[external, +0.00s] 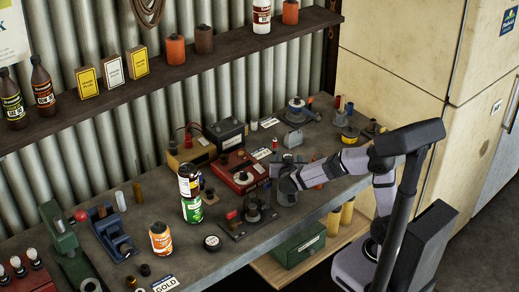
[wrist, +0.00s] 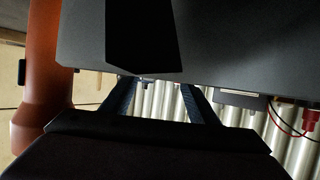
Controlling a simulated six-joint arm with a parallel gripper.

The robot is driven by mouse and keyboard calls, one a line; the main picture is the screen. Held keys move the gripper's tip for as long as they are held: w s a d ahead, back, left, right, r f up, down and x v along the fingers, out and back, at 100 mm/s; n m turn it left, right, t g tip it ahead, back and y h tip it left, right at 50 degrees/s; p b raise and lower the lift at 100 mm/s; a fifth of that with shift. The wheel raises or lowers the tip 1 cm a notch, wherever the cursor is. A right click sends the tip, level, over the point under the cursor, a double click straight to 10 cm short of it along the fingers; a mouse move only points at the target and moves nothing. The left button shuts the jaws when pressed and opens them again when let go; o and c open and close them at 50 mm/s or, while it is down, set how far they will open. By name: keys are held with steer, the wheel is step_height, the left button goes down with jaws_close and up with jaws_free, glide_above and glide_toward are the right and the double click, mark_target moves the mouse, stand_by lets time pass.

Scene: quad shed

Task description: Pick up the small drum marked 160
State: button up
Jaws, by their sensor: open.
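No marking 160 can be read in either view, so I cannot tell for sure which item is the small drum. My gripper (external: 281,168) is over the right-middle of the bench, beside the red box. In the wrist view my gripper (wrist: 157,88) has its two dark fingers apart, with only corrugated wall showing between them. A large dark grey surface fills the upper part there; its identity is unclear.
The bench (external: 135,225) is crowded: a red box (external: 238,172), a black battery (external: 225,132), a green can (external: 191,207), an orange can (external: 160,239), and a dark fixture (external: 252,215). A shelf (external: 190,68) runs along the wall. An orange shape (wrist: 42,85) is close in the wrist view.

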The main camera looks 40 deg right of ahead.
steer(key=shift+w+d+f, duration=0.15)
steer(key=shift+w+d, duration=0.05)
steer(key=c, duration=1.2)
step_height(320, 180, up, 10)
steer(key=shift+r, duration=0.1)
